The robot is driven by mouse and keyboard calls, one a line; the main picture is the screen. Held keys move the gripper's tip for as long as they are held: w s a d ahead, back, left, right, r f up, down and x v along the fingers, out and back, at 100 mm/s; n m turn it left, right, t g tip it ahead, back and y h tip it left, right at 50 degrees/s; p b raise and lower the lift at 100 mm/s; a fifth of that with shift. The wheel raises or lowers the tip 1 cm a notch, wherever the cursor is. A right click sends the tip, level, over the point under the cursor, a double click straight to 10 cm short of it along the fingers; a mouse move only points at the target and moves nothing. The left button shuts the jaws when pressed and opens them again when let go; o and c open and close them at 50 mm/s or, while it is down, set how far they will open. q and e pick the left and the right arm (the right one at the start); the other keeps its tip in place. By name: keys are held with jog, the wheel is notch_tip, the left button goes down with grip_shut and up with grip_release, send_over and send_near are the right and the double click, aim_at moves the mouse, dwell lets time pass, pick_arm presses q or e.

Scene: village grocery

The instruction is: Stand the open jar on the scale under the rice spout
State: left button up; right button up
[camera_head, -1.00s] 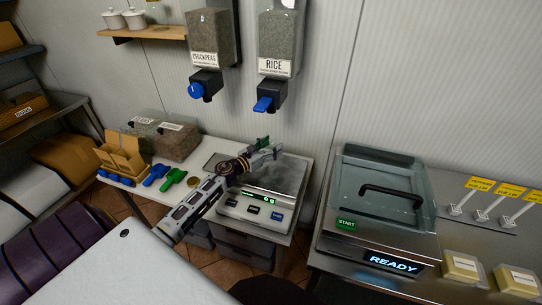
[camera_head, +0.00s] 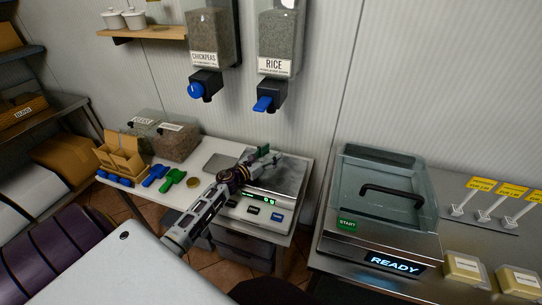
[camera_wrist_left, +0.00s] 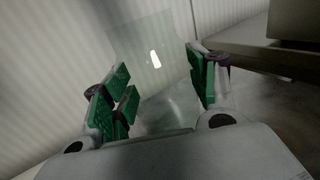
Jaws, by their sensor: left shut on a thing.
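My left gripper (camera_head: 266,156) is over the back part of the scale (camera_head: 280,178), below the rice spout (camera_head: 266,101). In the left wrist view its green-padded fingers (camera_wrist_left: 160,92) are shut on the clear glass jar (camera_wrist_left: 152,58). The jar is see-through and hard to make out in the head view. I cannot tell whether its base touches the scale plate. The scale's green display and buttons show in front of my arm. My right gripper is not in view.
The chickpeas dispenser (camera_head: 208,45) hangs left of the rice dispenser (camera_head: 275,40). Blue and green scoops (camera_head: 172,178) and a cardboard box (camera_head: 121,156) lie on the counter's left. A machine with a glass lid (camera_head: 385,190) stands on the right, showing READY.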

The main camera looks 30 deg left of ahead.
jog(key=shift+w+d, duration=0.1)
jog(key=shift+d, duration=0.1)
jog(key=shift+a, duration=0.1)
pick_arm(q)
jog(key=shift+f, duration=0.1)
jog(key=o, duration=1.1)
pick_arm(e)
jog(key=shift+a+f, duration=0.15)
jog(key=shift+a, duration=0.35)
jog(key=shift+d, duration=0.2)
